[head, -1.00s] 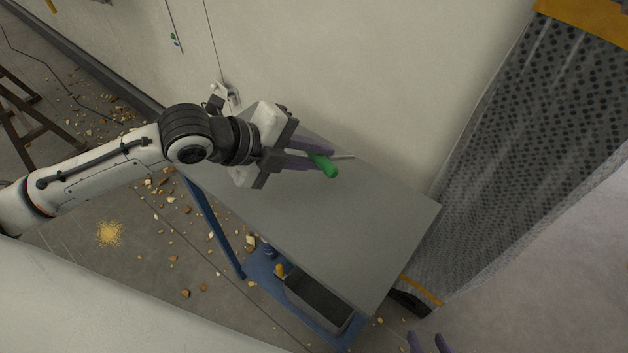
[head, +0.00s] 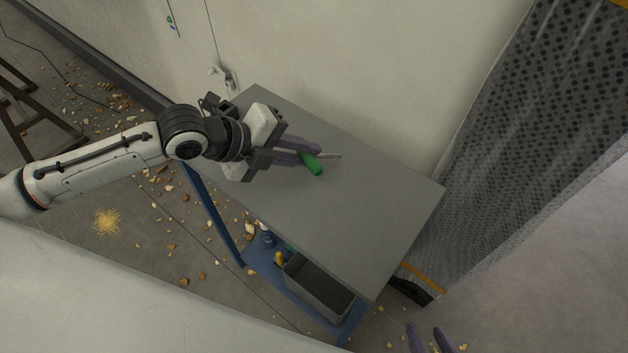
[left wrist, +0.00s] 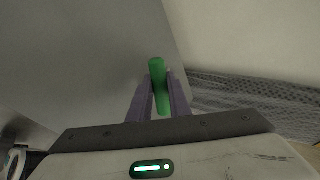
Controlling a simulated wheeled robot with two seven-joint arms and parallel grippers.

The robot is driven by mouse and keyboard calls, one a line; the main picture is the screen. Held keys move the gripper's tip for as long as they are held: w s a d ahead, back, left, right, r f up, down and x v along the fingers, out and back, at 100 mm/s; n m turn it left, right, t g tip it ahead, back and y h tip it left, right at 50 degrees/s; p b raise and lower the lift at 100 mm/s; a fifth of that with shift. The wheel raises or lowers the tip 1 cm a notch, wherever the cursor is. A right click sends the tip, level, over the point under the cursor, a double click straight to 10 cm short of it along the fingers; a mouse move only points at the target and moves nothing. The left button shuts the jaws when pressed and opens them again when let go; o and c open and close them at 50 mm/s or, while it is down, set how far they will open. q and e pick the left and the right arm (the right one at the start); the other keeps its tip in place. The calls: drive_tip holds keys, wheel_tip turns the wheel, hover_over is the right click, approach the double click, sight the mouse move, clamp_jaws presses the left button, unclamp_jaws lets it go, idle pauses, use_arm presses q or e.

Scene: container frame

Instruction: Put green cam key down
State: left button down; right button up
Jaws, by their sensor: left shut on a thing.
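The green cam key (head: 312,165) has a green handle and a thin grey shaft that points right in the head view. My left gripper (head: 310,158) is shut on it with its purple fingers, over the grey table top (head: 350,220). In the left wrist view the green handle (left wrist: 158,92) sits between the fingertips (left wrist: 160,88). I cannot tell whether the key touches the table top. My right gripper (head: 430,340) shows only its purple fingertips at the bottom edge of the head view; they stand apart with nothing between them.
The table top around the key is bare. A lower blue shelf (head: 265,275) holds a grey bin (head: 318,288) and small items. A pale wall (head: 370,80) stands behind the table, and a dotted translucent sheet (head: 530,130) hangs at its right. Rubble lies on the floor.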

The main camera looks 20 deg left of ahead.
use_arm(q)
wheel_tip(320, 180, down, 2)
drive_tip(key=shift+b, duration=0.35)
drive_tip(key=c, duration=1.8)
unclamp_jaws()
drive_tip(key=p+v, duration=0.4)
drive_tip(key=v, duration=0.1)
drive_tip(key=shift+s+a+r+p, duration=0.1)
drive_tip(key=shift+r+p, duration=0.2)
drive_tip(key=shift+p, duration=0.05)
drive_tip(key=shift+v, duration=1.25)
